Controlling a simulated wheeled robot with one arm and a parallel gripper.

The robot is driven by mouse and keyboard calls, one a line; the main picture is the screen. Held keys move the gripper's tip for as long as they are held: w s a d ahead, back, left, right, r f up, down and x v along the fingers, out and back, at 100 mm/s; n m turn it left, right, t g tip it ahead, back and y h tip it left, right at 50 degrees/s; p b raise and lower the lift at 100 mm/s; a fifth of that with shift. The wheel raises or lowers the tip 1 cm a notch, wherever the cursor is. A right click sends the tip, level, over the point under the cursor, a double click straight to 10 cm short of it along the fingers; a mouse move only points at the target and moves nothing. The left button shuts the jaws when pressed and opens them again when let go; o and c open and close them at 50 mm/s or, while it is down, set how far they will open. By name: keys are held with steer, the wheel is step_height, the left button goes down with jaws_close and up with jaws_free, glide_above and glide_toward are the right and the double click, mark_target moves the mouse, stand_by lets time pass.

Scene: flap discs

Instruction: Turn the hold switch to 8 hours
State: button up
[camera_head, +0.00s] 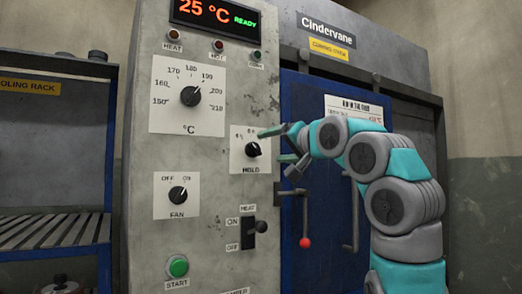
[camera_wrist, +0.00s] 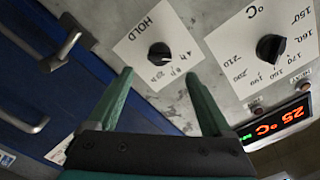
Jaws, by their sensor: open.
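The hold switch (camera_head: 252,149) is a small black knob on a white plate marked HOLD, on the right part of the grey control panel. It also shows in the wrist view (camera_wrist: 159,53), upside down, with small hour labels beside it. The labels are too small to read surely, and I cannot tell which one the knob points at. My gripper (camera_head: 274,147) is open, just right of the knob, with its green fingers pointing towards the panel. In the wrist view my gripper (camera_wrist: 158,75) has the knob ahead, between and beyond its fingertips, with no contact visible.
The temperature dial (camera_head: 190,96), fan knob (camera_head: 178,195), heat lever (camera_head: 262,227) and green start button (camera_head: 178,266) share the panel. A door handle with a red ball (camera_head: 305,242) sticks out from the blue door below my gripper. A cooling rack (camera_head: 55,232) stands left.

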mark_target(257, 149)
steer(key=p+x, duration=0.2)
steer(key=x, duration=0.5)
steer(key=shift+w+a, duration=0.15)
steer(key=shift+w, duration=0.05)
jaws_close()
stand_by(0.4)
